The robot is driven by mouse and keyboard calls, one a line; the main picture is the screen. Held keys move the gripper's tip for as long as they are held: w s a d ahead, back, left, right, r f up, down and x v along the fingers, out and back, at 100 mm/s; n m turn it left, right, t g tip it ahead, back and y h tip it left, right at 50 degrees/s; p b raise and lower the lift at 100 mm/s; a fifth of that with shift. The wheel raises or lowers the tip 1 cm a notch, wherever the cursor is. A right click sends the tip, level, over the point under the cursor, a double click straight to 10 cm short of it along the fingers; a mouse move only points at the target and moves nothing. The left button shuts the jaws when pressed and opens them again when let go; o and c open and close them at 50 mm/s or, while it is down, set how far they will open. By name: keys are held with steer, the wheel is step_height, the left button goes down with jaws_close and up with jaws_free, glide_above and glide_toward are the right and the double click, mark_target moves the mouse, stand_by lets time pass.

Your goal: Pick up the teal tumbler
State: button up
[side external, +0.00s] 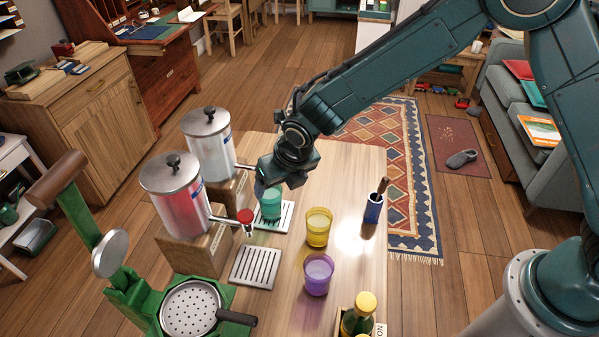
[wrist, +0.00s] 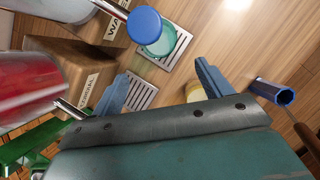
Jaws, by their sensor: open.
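The teal tumbler (side external: 271,206) stands upright on a slatted drip tray (side external: 285,217) by the rear dispenser. In the wrist view the tumbler (wrist: 164,46) is partly hidden by a round blue tap knob (wrist: 144,26). My gripper (side external: 265,186) is just above and beside the tumbler in the side view, and the wrist hides part of that area. In the wrist view its two blue fingers (wrist: 160,84) are wide apart with nothing between them. The tumbler appears beyond the fingertips, and I cannot tell the exact gap.
A yellow tumbler (side external: 319,228) and a purple tumbler (side external: 318,273) stand nearby. The front dispenser (side external: 178,196) has a red tap knob (side external: 245,217) and an empty drip tray (side external: 256,267). A blue holder (side external: 373,211) stands at right. A green press (side external: 180,308) and bottle (side external: 358,315) are in front.

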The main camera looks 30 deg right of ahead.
mark_target(273, 200)
steer(key=x, duration=0.6)
steer(key=shift+f, duration=0.1)
steer(key=shift+x, duration=2.55)
steer(key=shift+d, duration=0.1)
steer(key=c, duration=1.3)
steer(key=shift+o, duration=0.2)
steer(key=shift+r, duration=0.2)
